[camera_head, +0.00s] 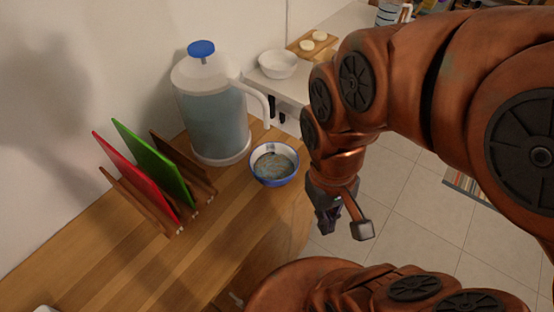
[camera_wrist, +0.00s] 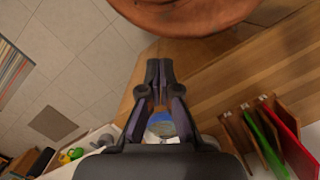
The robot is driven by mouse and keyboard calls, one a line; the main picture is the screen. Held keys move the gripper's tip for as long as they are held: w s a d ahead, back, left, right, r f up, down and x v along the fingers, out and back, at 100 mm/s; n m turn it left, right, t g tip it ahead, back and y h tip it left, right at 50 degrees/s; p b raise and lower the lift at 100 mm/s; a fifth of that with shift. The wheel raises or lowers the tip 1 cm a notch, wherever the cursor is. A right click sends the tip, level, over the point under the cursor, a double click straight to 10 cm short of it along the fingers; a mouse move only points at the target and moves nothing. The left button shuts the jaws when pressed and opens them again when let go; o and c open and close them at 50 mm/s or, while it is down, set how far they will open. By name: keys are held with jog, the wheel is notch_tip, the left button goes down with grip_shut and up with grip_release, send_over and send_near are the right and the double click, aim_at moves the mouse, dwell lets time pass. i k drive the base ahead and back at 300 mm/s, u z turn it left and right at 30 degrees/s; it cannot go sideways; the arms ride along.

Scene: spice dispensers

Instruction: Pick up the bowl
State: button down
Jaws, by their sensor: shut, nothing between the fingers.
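A bowl with a blue rim (camera_head: 275,165) and a mottled grey-brown inside stands upright on the wooden counter, near its right edge. In the wrist view, part of the blue bowl (camera_wrist: 161,128) shows between my fingers, the rest hidden behind them. A second, plain white bowl (camera_head: 278,64) stands farther back on a white counter. My gripper (camera_head: 326,222) hangs to the right of and lower than the blue-rimmed bowl in the head view, apart from it. In the wrist view my gripper (camera_wrist: 160,68) has its fingertips close together with nothing held.
A large lidded water jug (camera_head: 212,110) stands just left of and behind the blue-rimmed bowl. A wooden rack holds a red board (camera_head: 136,176) and a green board (camera_head: 153,163). The front of the wooden counter (camera_head: 120,270) is mostly clear. Tiled floor lies at right.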

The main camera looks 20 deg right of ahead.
aim_at(274, 164)
jog(key=u, duration=0.75)
jog(key=k, duration=0.7)
jog(key=u, duration=0.95)
jog(key=k, duration=0.5)
jog(key=u, duration=0.05)
